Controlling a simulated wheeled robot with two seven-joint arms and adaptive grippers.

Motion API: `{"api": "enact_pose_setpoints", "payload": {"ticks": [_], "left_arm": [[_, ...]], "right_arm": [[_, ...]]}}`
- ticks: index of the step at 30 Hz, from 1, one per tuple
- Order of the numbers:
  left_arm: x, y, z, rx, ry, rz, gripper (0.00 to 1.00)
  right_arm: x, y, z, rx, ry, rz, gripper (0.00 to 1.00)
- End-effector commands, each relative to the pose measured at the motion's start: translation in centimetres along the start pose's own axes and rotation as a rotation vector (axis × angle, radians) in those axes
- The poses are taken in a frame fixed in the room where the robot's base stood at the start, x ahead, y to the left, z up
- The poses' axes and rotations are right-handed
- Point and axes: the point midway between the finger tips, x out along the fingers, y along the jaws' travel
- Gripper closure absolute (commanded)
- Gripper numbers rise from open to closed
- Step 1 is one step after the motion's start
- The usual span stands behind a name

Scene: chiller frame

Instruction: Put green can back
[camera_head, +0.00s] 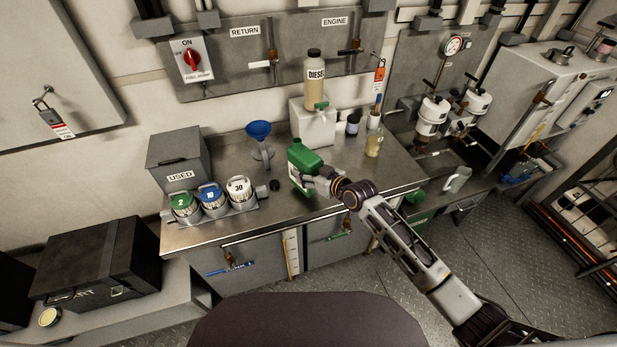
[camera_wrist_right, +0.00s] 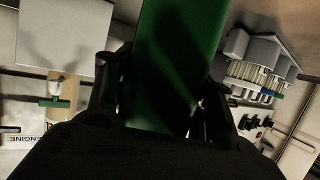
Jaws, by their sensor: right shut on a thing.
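The green can (camera_head: 303,162) is over the steel counter in the head view, near its middle, and looks upright. My right gripper (camera_head: 318,183) comes in from the right and is shut on the green can. In the right wrist view the can (camera_wrist_right: 180,60) fills the middle between the dark fingers of the gripper (camera_wrist_right: 165,100). I cannot tell whether the can's base touches the counter. My left gripper is not in view.
On the steel counter (camera_head: 225,235) stand a blue funnel (camera_head: 259,131), a grey USED box (camera_head: 178,160) and a rack with several numbered containers (camera_head: 211,196). Behind the can, a diesel bottle (camera_head: 314,80) stands on a white block (camera_head: 313,128). The counter's front right is clear.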

Motion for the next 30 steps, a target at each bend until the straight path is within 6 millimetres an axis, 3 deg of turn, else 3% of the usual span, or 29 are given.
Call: {"api": "enact_pose_setpoints", "payload": {"ticks": [6, 21, 22, 27, 30], "left_arm": [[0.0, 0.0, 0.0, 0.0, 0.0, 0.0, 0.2], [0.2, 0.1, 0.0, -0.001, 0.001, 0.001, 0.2], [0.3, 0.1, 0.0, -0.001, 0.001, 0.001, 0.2], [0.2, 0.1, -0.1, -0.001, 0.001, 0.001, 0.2], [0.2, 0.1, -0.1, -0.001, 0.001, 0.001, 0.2]], "right_arm": [[0.8, 0.0, 1.9, 0.001, 0.001, 0.0, 0.9], [1.0, 0.0, 2.4, -0.001, 0.003, 0.001, 0.9], [1.0, 0.0, 2.6, 0.0, 0.0, 0.0, 0.45], [1.0, 0.0, 2.5, 0.0, 0.0, 0.0, 0.25], [1.0, 0.0, 2.5, 0.0, 0.0, 0.0, 0.25]]}}
